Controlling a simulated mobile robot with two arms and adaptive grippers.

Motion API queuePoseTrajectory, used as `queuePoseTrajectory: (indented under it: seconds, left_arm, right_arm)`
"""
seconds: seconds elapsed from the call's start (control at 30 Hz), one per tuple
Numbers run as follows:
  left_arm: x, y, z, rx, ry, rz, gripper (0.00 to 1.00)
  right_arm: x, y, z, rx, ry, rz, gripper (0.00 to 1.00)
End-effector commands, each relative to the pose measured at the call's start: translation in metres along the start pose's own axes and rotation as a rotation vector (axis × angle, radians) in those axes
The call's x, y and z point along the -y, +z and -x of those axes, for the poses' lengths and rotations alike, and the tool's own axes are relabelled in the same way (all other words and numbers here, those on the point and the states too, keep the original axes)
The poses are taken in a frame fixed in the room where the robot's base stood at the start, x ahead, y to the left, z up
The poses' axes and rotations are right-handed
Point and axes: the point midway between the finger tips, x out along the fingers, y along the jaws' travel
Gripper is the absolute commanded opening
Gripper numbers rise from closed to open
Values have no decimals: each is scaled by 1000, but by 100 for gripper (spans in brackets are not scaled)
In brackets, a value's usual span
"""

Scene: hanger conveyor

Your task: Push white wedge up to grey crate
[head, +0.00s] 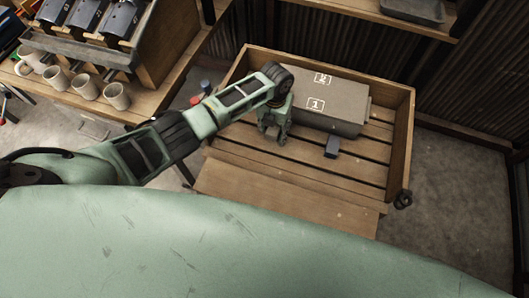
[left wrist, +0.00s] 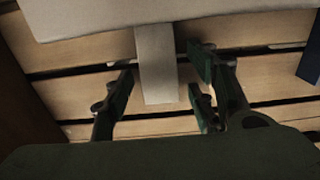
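The grey crate (head: 325,100), marked 1 and 2, lies in a slatted wooden bin; its pale edge crosses the top of the left wrist view (left wrist: 90,15). The white wedge (left wrist: 157,70) is a narrow pale piece on the slats, its far end meeting the crate's edge; I cannot tell if they touch. In the head view my gripper hides the wedge. My left gripper (head: 273,133) points down in front of the crate's left part. In the left wrist view its fingers (left wrist: 160,88) are apart, either side of the wedge, with gaps visible. My right gripper is out of view.
A small dark block (head: 331,147) lies on the slats to the right, partly visible in the left wrist view (left wrist: 310,62). The wooden bin (head: 400,135) has raised walls. A bench with several mugs (head: 85,87) stands at left. The slats right of the block are clear.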

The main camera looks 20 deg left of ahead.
Motion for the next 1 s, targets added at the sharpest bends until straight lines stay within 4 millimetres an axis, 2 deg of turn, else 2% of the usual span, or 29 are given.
queuePoseTrajectory:
  seconds: [0.23, 0.37, 0.53, 0.8, 1.0]
  left_arm:
    - [0, 0, 0, 0, 0, 0, 53]
    - [0, 1, 7, 2, -1, 0, 53]
    - [0, 1, 33, 4, 0, -1, 53]
    - [0, 1, 91, 3, 0, -1, 53]
    - [0, 0, 115, 1, 0, 1, 53]
  right_arm:
    - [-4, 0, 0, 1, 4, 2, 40]
    - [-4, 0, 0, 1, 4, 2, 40]
    - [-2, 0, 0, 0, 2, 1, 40]
    - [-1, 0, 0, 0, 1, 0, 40]
    - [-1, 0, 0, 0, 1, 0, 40]
